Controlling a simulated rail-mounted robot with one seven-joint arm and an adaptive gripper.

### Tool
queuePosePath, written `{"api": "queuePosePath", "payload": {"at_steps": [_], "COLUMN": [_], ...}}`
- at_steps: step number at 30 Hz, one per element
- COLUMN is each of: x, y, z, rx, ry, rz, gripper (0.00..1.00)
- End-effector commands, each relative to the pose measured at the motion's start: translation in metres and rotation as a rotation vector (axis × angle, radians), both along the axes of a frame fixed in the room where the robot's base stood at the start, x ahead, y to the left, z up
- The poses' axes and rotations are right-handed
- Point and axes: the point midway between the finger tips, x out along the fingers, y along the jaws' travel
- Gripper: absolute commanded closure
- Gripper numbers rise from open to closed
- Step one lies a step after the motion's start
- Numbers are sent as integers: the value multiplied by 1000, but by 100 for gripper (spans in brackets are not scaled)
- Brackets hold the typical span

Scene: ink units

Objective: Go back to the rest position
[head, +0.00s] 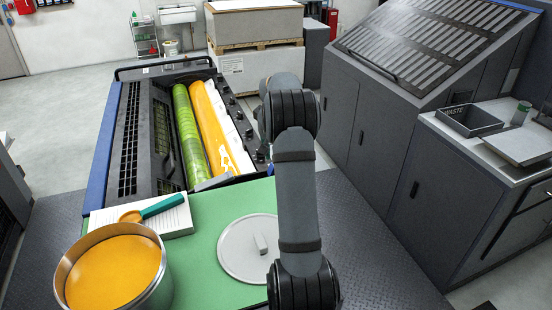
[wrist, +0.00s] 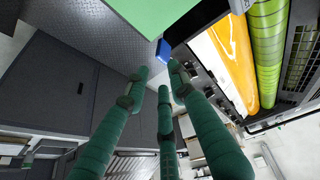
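My gripper (wrist: 159,66) shows in the wrist view as three dark green fingers. Their tips are apart and nothing is held between them, so it is open and empty. In the head view my dark grey arm rises from the bottom and bends at mid-picture; the gripper itself is hidden there. In the wrist view the fingers are in front of the press side and the grey cabinets, touching nothing that I can see. A blue block-like part (wrist: 163,52) shows beyond the fingertips; I cannot tell what it is.
On a green table (head: 205,283) stand an open can of orange ink (head: 112,272), a round grey lid (head: 249,248) and a pad with a green-handled spatula (head: 163,206). The press with green (head: 188,135) and orange (head: 213,125) rollers lies behind. Grey cabinets (head: 440,190) stand right.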

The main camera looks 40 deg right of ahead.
Motion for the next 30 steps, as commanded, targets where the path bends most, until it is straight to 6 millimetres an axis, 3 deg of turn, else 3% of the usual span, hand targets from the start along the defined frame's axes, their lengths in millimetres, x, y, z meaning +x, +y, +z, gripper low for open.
{"api": "queuePosePath", "payload": {"at_steps": [14, 30], "x": [-1, 24], "y": [2, -18], "z": [4, -66], "rx": [1, 2], "ry": [0, 2], "rz": [0, -1], "gripper": [76, 76]}}
